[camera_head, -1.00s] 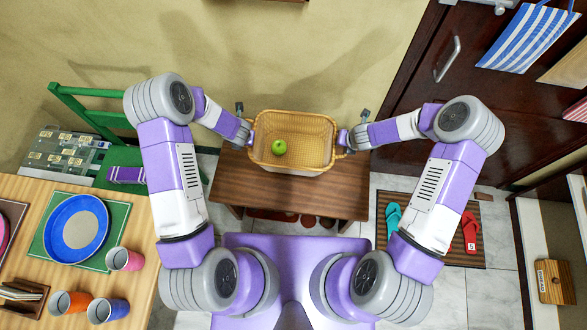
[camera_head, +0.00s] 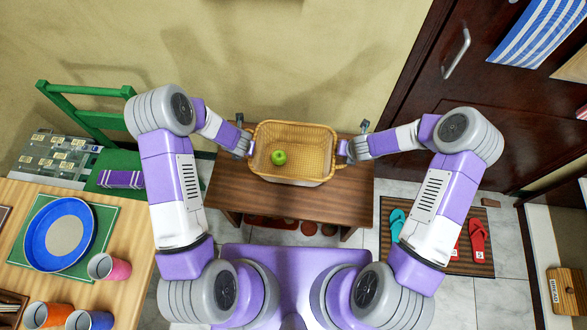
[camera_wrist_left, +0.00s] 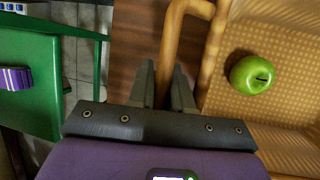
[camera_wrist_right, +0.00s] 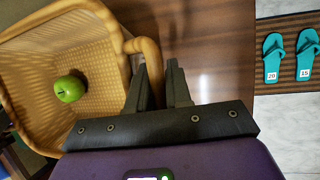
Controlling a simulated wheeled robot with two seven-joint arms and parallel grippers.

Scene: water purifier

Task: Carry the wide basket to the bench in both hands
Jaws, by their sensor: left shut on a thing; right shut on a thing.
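The wide tan woven basket (camera_head: 308,150) is held level over the brown wooden bench (camera_head: 240,187) in the head view, with a green apple (camera_head: 279,157) inside. Whether its base touches the bench top is hard to tell from above. My left gripper (camera_head: 249,146) is shut on the basket's left handle (camera_wrist_left: 172,38). My right gripper (camera_head: 343,151) is shut on its right handle (camera_wrist_right: 148,48). The apple also shows in the left wrist view (camera_wrist_left: 252,75) and in the right wrist view (camera_wrist_right: 69,89).
A green chair (camera_head: 110,160) stands left of the bench. A table (camera_head: 135,235) with a blue plate (camera_head: 60,234) and cups is at lower left. Right of the bench, a mat (camera_head: 484,250) holds teal and red sandals. A wall is behind the bench.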

